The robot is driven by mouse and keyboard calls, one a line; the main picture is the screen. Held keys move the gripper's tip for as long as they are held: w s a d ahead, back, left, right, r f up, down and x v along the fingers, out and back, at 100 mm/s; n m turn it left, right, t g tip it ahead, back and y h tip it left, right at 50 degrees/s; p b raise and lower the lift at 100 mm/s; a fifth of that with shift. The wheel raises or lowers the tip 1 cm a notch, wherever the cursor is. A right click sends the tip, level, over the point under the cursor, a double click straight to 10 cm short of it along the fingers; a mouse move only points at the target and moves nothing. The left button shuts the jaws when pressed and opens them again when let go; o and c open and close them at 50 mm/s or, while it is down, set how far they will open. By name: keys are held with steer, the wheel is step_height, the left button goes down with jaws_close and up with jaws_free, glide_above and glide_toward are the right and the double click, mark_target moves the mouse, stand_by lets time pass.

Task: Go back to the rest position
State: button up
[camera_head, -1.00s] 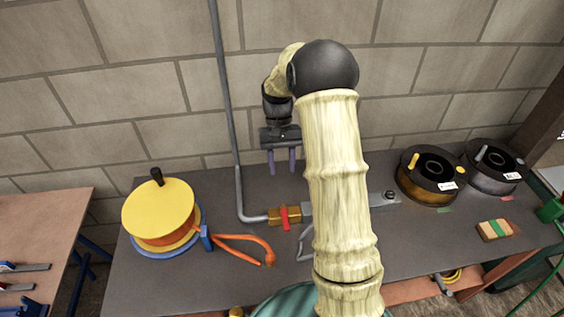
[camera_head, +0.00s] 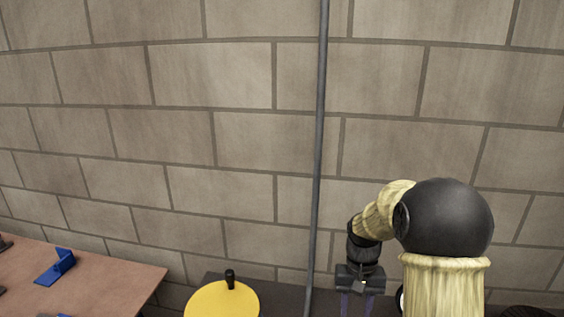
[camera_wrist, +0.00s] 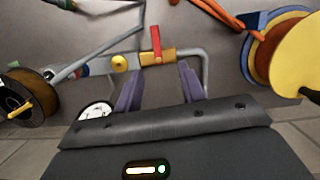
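My gripper (camera_head: 356,304) hangs fingers-down at the lower right of the head view, in front of the block wall. In the wrist view my gripper (camera_wrist: 160,82) shows two purple fingers set well apart with nothing between them. Beyond the fingers, a grey pipe with an orange-yellow valve body (camera_wrist: 157,57) and a red handle (camera_wrist: 155,38) lies over the dark bench (camera_wrist: 205,35). The fingers look apart from these parts.
A yellow-topped reel (camera_head: 222,301) with a black knob stands left of my gripper. A vertical grey pipe (camera_head: 319,150) runs up the wall. A brown table (camera_head: 100,280) is at the left. The wrist view also shows a dark spool (camera_wrist: 38,92) and a round white gauge (camera_wrist: 95,110).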

steer(key=s+a+t, duration=0.1)
steer(key=s+t, duration=0.1)
steer(key=s, duration=0.4)
steer(key=s+a+r+n+t, duration=0.1)
steer(key=s+a+t, duration=0.1)
steer(key=s, duration=0.4)
steer(key=shift+s+r+t, duration=0.3)
steer(key=shift+s+t, duration=0.1)
